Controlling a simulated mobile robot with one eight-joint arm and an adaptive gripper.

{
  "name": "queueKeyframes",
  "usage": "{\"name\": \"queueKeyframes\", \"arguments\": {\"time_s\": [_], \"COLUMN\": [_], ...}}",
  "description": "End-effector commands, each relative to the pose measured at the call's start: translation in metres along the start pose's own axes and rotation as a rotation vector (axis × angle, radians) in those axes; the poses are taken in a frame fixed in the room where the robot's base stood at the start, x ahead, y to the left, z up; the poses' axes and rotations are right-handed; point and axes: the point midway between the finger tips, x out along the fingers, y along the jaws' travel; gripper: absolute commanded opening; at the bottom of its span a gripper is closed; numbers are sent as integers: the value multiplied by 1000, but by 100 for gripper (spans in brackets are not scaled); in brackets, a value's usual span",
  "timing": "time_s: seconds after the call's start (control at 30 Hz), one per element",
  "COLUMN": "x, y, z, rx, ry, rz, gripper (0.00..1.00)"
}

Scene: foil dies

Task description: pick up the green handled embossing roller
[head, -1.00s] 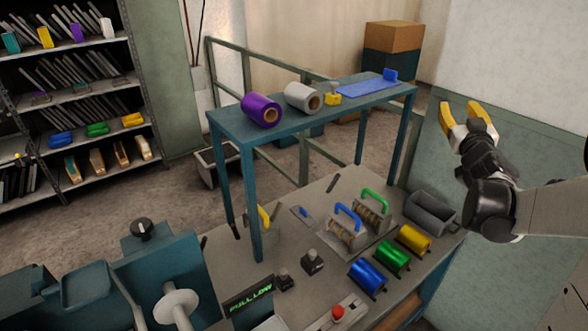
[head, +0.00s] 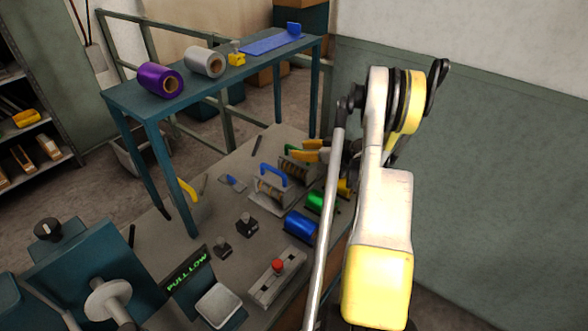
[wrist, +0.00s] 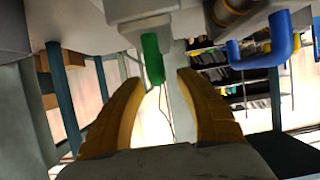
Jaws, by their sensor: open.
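The green handled embossing roller (head: 293,170) sits on its stand on the bench, behind and right of the blue handled one. My gripper (head: 304,150) reaches in from the right at its handle, and its yellow fingers cover most of the green there. In the wrist view the green handle (wrist: 152,58) shows end-on, in line with the gap between my two open fingers (wrist: 157,84). The fingers are apart and hold nothing. I cannot tell how deep the handle is between them.
The blue handled roller (head: 271,185) stands close beside; its handle also shows in the wrist view (wrist: 265,50). Blue (head: 300,224) and green (head: 318,203) foil rolls lie in front. A raised shelf (head: 120,98) bears purple and silver rolls. My arm hides the bench's right end.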

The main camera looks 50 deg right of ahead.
Motion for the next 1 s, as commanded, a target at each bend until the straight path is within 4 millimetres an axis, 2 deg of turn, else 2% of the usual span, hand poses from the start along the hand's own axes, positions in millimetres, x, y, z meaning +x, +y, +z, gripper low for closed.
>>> {"name": "queueKeyframes", "arguments": {"time_s": [0.03, 0.23, 0.5, 0.7, 0.73, 0.8, 0.87, 1.0], "x": [8, 25, 63, 64, 64, 64, 64, 64], "y": [0, 0, 0, 0, 0, 0, 0, 0], "z": [2, 2, 4, 2, 2, 2, 2, 2], "rx": [-1, -1, -1, 0, 0, -1, -1, -1], "ry": [0, 1, 1, 2, 2, 2, 2, 2], "rz": [-2, -1, 0, 1, 1, 1, 1, 1], "gripper": [41, 41, 41, 41, 37, 16, 0, 0]}}
